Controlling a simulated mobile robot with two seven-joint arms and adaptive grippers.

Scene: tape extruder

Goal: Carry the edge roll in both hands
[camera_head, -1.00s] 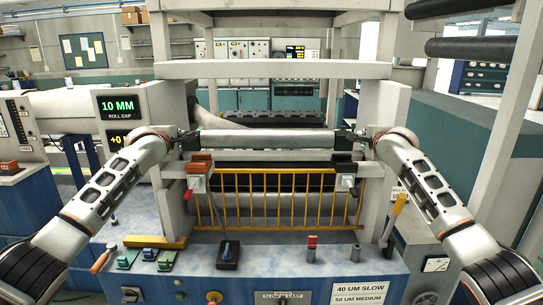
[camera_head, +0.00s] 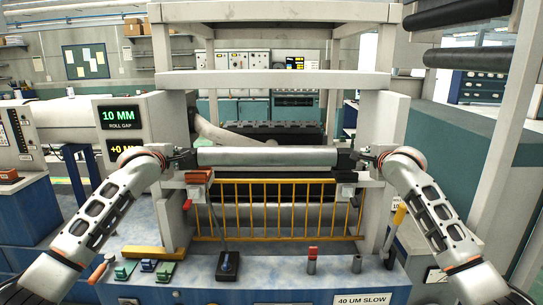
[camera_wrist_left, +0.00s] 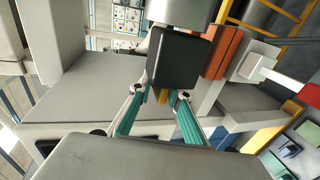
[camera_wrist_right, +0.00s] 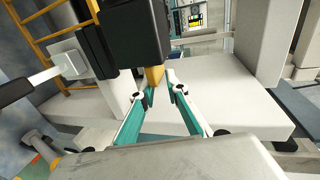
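The edge roll (camera_head: 265,157) is a pale grey cylinder with dark end blocks, held level above the yellow railing in the head view. My left gripper (camera_head: 180,158) is at its left end and my right gripper (camera_head: 364,160) at its right end. In the left wrist view, the dark end block (camera_wrist_left: 180,62) has a small yellow part below it, with my left fingertips (camera_wrist_left: 160,93) closed around it. In the right wrist view, the other end block (camera_wrist_right: 137,32) has a yellow tip at my right fingertips (camera_wrist_right: 161,94). The exact finger contact is partly hidden.
The machine's pale frame has posts on both sides and a crossbeam (camera_head: 275,79) above the roll. A yellow railing (camera_head: 290,210) stands below. The blue console (camera_head: 210,290) carries knobs and tools.

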